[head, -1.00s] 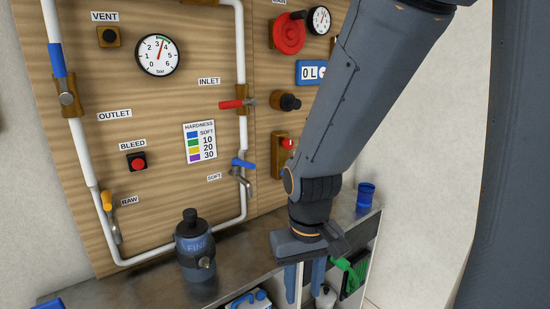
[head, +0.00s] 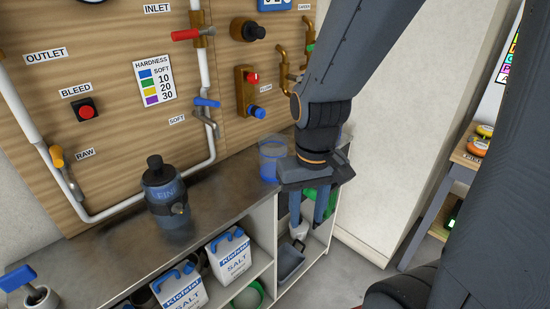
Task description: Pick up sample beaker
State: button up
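A clear beaker with blue in its lower part (head: 271,162) stands upright at the right end of the grey bench top, near the wall panel; I take it for the sample beaker. My gripper (head: 308,218) points down, to the right of the beaker and nearer the camera, at the bench's front right corner. Its two blue-grey fingers are apart, with nothing seen held between them. My gripper and the beaker are apart, and the beaker's right edge is close to my wrist in the picture.
A dark filter bottle (head: 163,195) stands on the bench (head: 110,247) to the left. White salt containers (head: 229,255) and a grey bin (head: 289,262) sit on shelves below. A wooden shelf (head: 455,170) stands at right; floor between is clear.

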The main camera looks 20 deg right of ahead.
aim_at(272, 147)
jog(key=u, duration=2.25)
jog(key=k, duration=0.75)
jog(key=z, duration=0.9)
jog(key=i, duration=0.5)
jog(key=u, duration=0.05)
